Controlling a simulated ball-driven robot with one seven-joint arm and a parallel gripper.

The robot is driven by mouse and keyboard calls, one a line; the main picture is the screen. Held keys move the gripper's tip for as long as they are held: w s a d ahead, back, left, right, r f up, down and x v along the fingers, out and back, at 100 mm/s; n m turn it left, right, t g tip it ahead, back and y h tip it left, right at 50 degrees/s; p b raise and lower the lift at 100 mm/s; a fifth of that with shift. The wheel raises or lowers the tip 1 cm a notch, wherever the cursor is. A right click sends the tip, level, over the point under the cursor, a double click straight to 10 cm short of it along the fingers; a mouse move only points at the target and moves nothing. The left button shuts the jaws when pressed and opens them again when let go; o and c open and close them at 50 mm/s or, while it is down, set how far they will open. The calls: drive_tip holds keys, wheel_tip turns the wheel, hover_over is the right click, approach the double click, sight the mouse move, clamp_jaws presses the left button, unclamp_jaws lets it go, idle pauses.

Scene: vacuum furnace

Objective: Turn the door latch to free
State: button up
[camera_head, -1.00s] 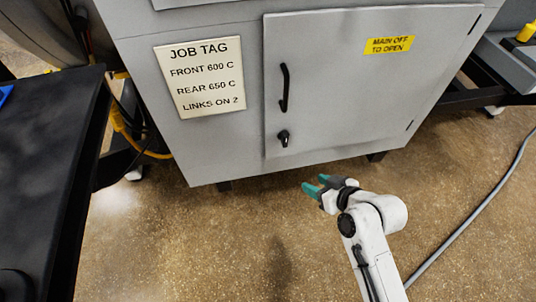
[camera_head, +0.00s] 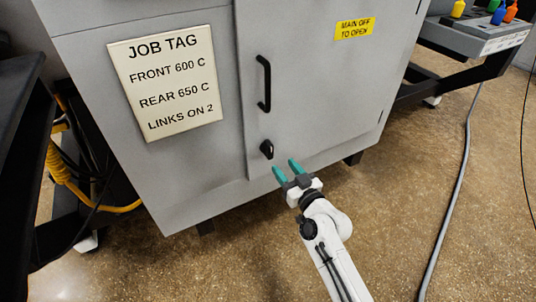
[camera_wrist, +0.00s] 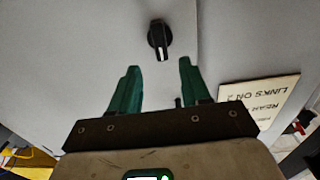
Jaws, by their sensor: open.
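The door latch (camera_head: 267,149) is a small black knob low on the left side of the grey cabinet door (camera_head: 320,85), below a black bar handle (camera_head: 264,84). In the wrist view the latch (camera_wrist: 159,38) has a white mark on its pointer, which points down in that picture. My gripper (camera_head: 284,171) has teal fingers and is open and empty, just below and right of the latch in the head view. In the wrist view the latch lies beyond the fingertips (camera_wrist: 160,66), roughly between them, with no contact visible.
A job tag (camera_head: 165,80) is fixed on the cabinet left of the door. A yellow label (camera_head: 355,29) is on the door. A dark bench (camera_head: 20,150) and yellow cable (camera_head: 60,165) are at left. A grey hose (camera_head: 452,200) lies on the right floor.

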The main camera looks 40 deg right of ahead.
sight(272, 152)
drive_tip(key=x, duration=0.9)
clamp_jaws()
